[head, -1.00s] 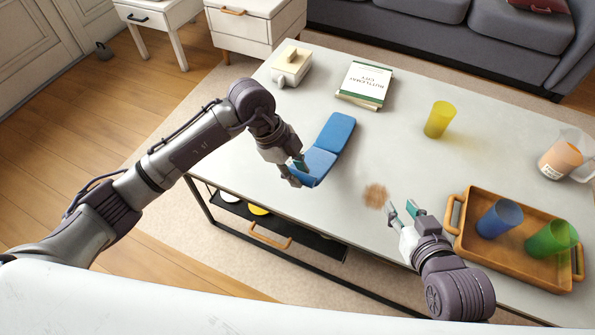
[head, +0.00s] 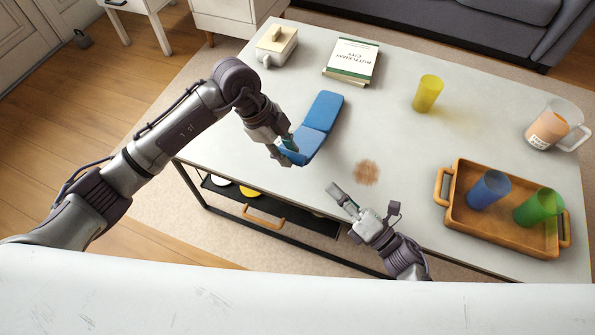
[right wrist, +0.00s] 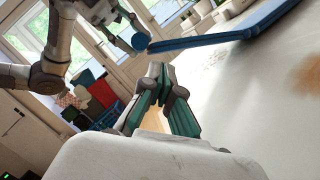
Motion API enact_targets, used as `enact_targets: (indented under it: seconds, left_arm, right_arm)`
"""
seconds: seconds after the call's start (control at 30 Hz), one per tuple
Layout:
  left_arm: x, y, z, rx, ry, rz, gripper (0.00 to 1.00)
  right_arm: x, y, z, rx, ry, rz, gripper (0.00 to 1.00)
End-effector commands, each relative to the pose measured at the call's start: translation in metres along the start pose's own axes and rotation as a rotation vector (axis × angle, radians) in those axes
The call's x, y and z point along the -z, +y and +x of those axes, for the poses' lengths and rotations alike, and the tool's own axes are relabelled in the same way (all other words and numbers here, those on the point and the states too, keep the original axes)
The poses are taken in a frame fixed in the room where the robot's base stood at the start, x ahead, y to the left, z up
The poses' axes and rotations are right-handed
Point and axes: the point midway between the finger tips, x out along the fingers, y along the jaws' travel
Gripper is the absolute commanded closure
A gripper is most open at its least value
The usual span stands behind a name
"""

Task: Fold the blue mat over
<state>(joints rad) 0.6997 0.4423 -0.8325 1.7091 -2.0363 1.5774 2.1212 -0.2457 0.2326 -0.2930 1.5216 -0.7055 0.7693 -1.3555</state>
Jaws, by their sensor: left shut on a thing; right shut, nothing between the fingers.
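The blue mat (head: 313,126) lies on the table left of centre, in hinged panels. Its near end is lifted a little at my left gripper (head: 286,153), which is shut on that end. In the right wrist view the mat (right wrist: 225,33) shows edge-on at the top, with a rounded end near my left gripper. My right gripper (head: 338,195) is shut and empty over the table's near edge, to the right of and nearer than the mat. Its closed fingers also show in the right wrist view (right wrist: 160,85).
A brown stain (head: 366,173) marks the table (head: 400,140) right of the mat. A wooden tray (head: 505,237) holds a blue cup (head: 488,190) and a green cup (head: 539,207). A yellow cup (head: 427,94), books (head: 352,62), a butter dish (head: 276,45) and a jug (head: 553,128) stand farther back.

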Motion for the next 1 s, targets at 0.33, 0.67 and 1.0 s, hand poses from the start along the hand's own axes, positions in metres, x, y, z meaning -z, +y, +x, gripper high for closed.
enact_targets:
  seconds: [0.33,0.67,1.0]
  left_arm:
    - [0.000,-0.001,-0.001,0.002,0.001,0.001,1.00]
    - [0.000,0.000,-0.001,0.001,0.001,0.001,1.00]
    - [0.000,0.000,-0.001,0.001,0.001,0.001,1.00]
  right_arm:
    - [0.046,0.001,-0.016,-0.154,0.166,-0.222,1.00]
    - [0.056,0.010,0.042,-0.159,0.164,-0.221,1.00]
    - [0.041,0.020,0.087,-0.155,0.165,-0.225,1.00]
